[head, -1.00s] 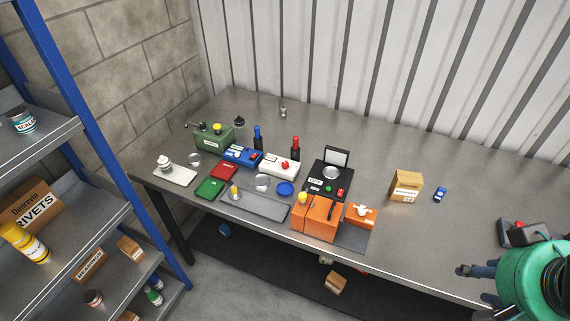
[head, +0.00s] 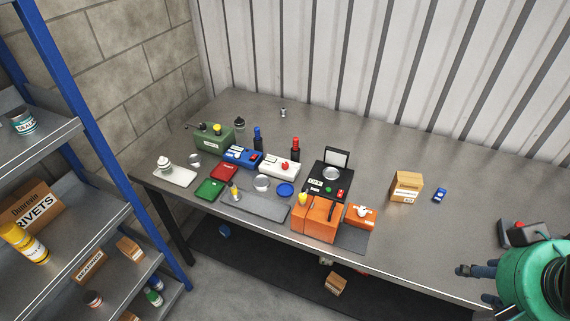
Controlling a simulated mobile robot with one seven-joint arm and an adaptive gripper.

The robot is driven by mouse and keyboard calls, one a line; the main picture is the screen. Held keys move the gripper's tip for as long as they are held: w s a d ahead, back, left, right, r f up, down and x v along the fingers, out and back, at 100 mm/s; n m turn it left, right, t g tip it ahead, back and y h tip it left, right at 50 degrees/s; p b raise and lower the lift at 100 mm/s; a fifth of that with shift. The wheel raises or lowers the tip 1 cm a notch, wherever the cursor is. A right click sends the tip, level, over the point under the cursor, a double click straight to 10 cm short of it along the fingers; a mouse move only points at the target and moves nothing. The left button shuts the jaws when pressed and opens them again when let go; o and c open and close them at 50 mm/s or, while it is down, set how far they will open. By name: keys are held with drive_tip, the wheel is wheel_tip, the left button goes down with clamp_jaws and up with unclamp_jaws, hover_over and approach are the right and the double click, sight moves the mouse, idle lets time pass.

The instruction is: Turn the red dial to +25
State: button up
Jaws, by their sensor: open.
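The red dial (head: 285,166) is a small red knob on top of a white box (head: 275,167), in the middle of the crowded part of the workbench. Its pointer and scale marks are too small to read. My gripper (head: 474,284) is at the lower right edge of the head view, its two dark fingers apart and empty. It is well to the right of the dial and touches nothing that I can see. My green arm link hides part of the bench's right end.
Around the white box are a blue box (head: 242,157), a black device (head: 328,181), a red-capped bottle (head: 295,148) and a blue dish (head: 285,189). An orange case (head: 314,219) stands nearer the front edge. A cardboard box (head: 406,187) stands right. The back right bench is clear.

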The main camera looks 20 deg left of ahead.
drive_tip(key=w+a+r+n+g+p, duration=0.1)
drive_tip(key=w+a+r+n+p, duration=0.2)
drive_tip(key=w, duration=0.6)
drive_tip(key=w+a+r+n+g+p, duration=0.1)
drive_tip(key=w+a+r+n, duration=0.2)
drive_tip(key=w+a+r, duration=0.45)
drive_tip(key=w+a+f+n+g+p, duration=0.1)
drive_tip(key=w+a+f+n+p, duration=0.1)
drive_tip(key=w+a, duration=0.5)
drive_tip(key=w+a+f+n+p, duration=0.1)
drive_tip(key=w+a+f+n, duration=0.2)
drive_tip(key=w, duration=0.7)
drive_tip(key=n+g+p, duration=0.3)
drive_tip(key=n+p, duration=0.3)
drive_tip(key=n, duration=0.4)
hover_over(285, 164)
wheel_tip(285, 164, down, 25)
drive_tip(key=shift+w, duration=0.1)
drive_tip(key=shift+f, duration=0.1)
wheel_tip(285, 164, down, 14)
drive_tip(key=shift+r+p, duration=0.25)
drive_tip(key=shift+p, duration=0.55)
